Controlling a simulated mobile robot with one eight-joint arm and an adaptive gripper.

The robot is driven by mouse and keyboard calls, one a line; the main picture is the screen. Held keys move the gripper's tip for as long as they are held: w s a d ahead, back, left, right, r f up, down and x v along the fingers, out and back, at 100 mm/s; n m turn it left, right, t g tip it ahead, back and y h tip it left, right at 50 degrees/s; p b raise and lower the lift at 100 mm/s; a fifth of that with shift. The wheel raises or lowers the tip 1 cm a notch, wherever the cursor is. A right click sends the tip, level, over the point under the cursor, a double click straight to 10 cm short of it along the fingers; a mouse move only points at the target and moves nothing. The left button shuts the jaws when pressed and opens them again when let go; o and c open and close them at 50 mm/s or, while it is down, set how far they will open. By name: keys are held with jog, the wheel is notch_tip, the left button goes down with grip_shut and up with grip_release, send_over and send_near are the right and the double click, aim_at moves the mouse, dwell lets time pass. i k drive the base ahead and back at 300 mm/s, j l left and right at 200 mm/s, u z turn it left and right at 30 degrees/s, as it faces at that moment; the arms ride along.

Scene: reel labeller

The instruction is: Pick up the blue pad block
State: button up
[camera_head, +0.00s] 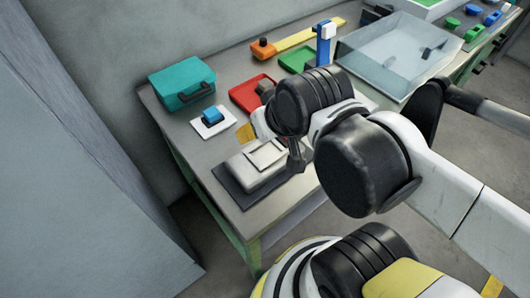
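The blue pad block (212,115) is a small blue block sitting on a white square pad (201,130) at the left end of the table. My gripper (296,158) points down over the table's near part, beside a pale grey device on a dark base (228,186). It is to the right of the blue block and nearer the table's front edge, well apart from it. My arm hides most of the gripper. I cannot see both fingers clearly, nor whether they hold anything.
A teal case (182,84) stands just behind the blue block. Bare tabletop lies around the white pad.

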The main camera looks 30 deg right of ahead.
aim_at(212, 117)
jog(key=j+z, duration=0.45)
jog(key=k+j+z, duration=0.15)
jog(key=j+z, duration=0.2)
jog(key=z, duration=0.15)
jog(key=k+j+z, duration=0.15)
jog(key=j+z, duration=0.3)
jog(key=k+j+z, duration=0.2)
jog(key=z, duration=0.3)
